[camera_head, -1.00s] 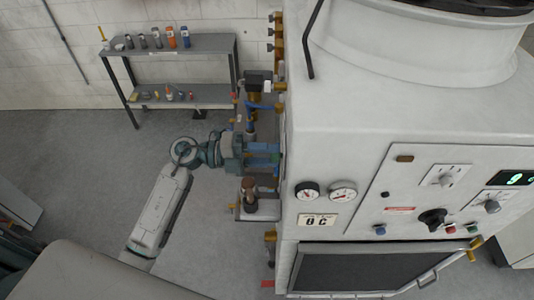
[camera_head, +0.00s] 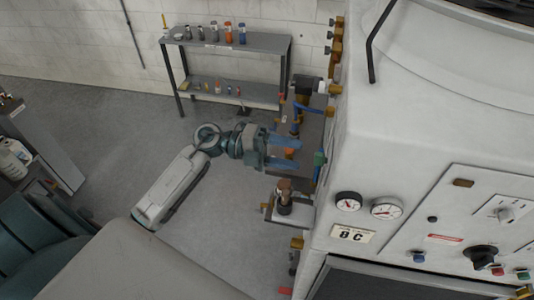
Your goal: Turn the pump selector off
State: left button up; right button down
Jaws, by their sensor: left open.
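The white washer cabinet (camera_head: 440,120) fills the right side of the head view. Its front panel carries a large black rotary knob (camera_head: 482,257) and a smaller grey knob (camera_head: 505,213) on a white plate. The lettering is too small to read, so I cannot tell which knob is the pump selector. My left gripper (camera_head: 293,152), with blue fingers, is open and empty. It points right toward the cabinet's left side, with a gap between its fingertips and the side fittings. My right gripper is not in view.
Brass and blue pipe fittings (camera_head: 303,92) and a small bracket holding a brown-topped part (camera_head: 285,194) stick out from the cabinet's left side, close to my left gripper. A grey shelf (camera_head: 255,42) with bottles stands at the back wall. The floor left of the arm is clear.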

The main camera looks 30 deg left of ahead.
pick_arm(q)
jog(key=shift+b+v, duration=1.1)
jog(key=shift+v, duration=1.75)
